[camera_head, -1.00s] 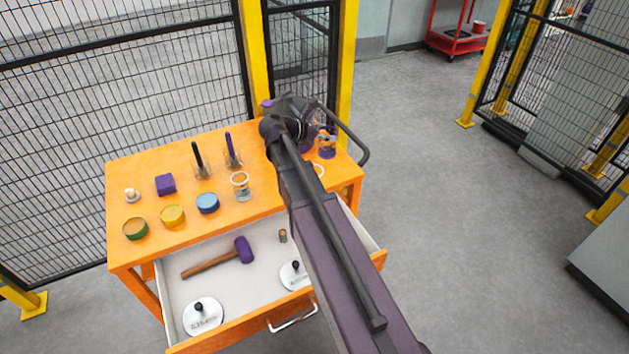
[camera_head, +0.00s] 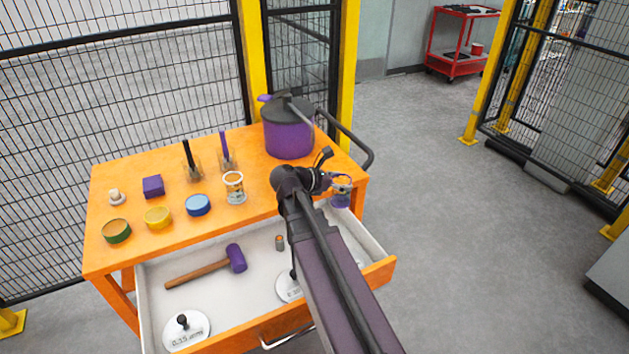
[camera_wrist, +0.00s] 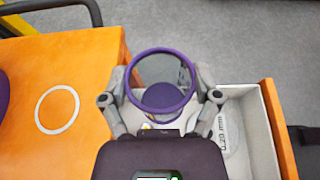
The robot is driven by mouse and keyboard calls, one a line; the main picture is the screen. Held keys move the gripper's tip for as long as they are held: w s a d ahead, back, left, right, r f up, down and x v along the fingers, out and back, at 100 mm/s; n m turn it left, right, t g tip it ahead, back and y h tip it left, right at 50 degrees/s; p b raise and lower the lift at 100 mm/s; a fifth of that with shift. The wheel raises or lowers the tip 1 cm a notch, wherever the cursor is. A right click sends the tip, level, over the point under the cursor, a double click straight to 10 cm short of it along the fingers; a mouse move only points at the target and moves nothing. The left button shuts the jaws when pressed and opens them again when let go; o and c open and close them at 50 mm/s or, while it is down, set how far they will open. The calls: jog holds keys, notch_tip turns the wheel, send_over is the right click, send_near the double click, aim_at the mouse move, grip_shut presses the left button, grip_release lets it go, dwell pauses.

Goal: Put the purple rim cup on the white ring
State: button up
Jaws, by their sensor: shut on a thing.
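The purple rim cup (camera_wrist: 163,97) is clear with a purple rim and a purple patch inside. My gripper (camera_wrist: 165,78) has its two fingers on either side of the cup and is shut on it. In the head view the cup (camera_head: 341,192) is at the table's right front edge, beside my wrist. The white ring (camera_wrist: 57,109) lies flat and empty on the orange table, left of the held cup in the wrist view. My arm seems to hide the ring in the head view. The cup's height above the table is hard to tell.
A purple pot (camera_head: 289,138) with a long handle stands behind my gripper. The open drawer (camera_head: 375,268) holds a mallet (camera_head: 208,268) and white discs. Another clear cup (camera_head: 234,188), several round tins and a purple box (camera_head: 153,186) stand on the table's left.

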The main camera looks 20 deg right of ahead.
dwell(0.4)
jog(key=w, duration=1.4)
jog(key=shift+a, duration=0.2)
jog(key=shift+w, duration=0.1)
jog(key=w, duration=0.2)
jog(key=w+f, duration=0.1)
jog(key=shift+w+a+b, duration=0.1)
jog(key=shift+w+b, duration=0.3)
jog(key=shift+f+b, duration=0.35)
jog(key=shift+f, duration=0.15)
jog(key=o, duration=0.9)
jog(key=shift+o, duration=0.2)
